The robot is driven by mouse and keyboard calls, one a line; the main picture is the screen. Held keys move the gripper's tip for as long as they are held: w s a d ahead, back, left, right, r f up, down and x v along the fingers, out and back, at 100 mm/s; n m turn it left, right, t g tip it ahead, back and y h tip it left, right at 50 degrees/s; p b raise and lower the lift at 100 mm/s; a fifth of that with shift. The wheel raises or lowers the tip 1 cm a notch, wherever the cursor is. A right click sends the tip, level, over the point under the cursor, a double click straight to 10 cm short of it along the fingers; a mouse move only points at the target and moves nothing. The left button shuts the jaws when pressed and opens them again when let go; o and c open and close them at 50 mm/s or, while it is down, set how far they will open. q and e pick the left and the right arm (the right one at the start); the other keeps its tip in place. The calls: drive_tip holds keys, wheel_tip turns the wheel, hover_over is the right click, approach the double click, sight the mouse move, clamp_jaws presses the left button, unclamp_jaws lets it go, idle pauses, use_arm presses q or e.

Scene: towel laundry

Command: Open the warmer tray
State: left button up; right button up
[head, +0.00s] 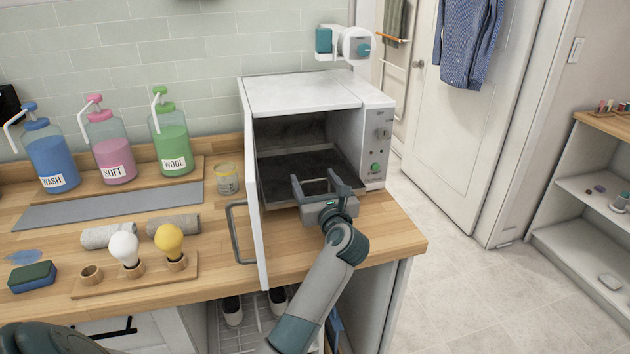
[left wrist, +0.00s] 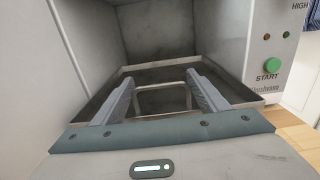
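The white warmer (head: 305,92) stands on the wooden counter with its door (head: 257,215) swung open at the left. A dark, shallow tray (head: 283,168) with a metal rim lies inside; it also shows in the left wrist view (left wrist: 165,68). My left gripper (head: 316,181) is at the warmer's open front, over the tray's front part. In the left wrist view its fingers (left wrist: 162,84) are spread, with a pale rectangular loop (left wrist: 162,90), apparently the tray's handle, between them. I cannot tell whether the fingers touch it. My right gripper is not in view.
A small glass jar (head: 228,178) stands just left of the door. Pump bottles (head: 110,150), rolled towels (head: 173,225) and a bulb holder (head: 140,281) occupy the counter farther left. The counter right of my forearm (head: 395,232) is clear.

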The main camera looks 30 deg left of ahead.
use_arm(q)
drive_tip(key=c, duration=0.7)
drive_tip(key=shift+s+d+f, duration=0.1)
drive_tip(key=shift+s+d, duration=0.15)
drive_tip(key=shift+d, duration=0.25)
drive_tip(key=v, duration=0.3)
drive_tip(key=shift+s+d, duration=0.1)
drive_tip(key=v, duration=0.4)
drive_tip(key=shift+s+d+p, duration=0.25)
drive_tip(key=shift+s+p, duration=0.05)
drive_tip(key=shift+s+d, duration=0.15)
drive_tip(key=o, duration=1.2)
drive_tip(key=shift+o, duration=0.2)
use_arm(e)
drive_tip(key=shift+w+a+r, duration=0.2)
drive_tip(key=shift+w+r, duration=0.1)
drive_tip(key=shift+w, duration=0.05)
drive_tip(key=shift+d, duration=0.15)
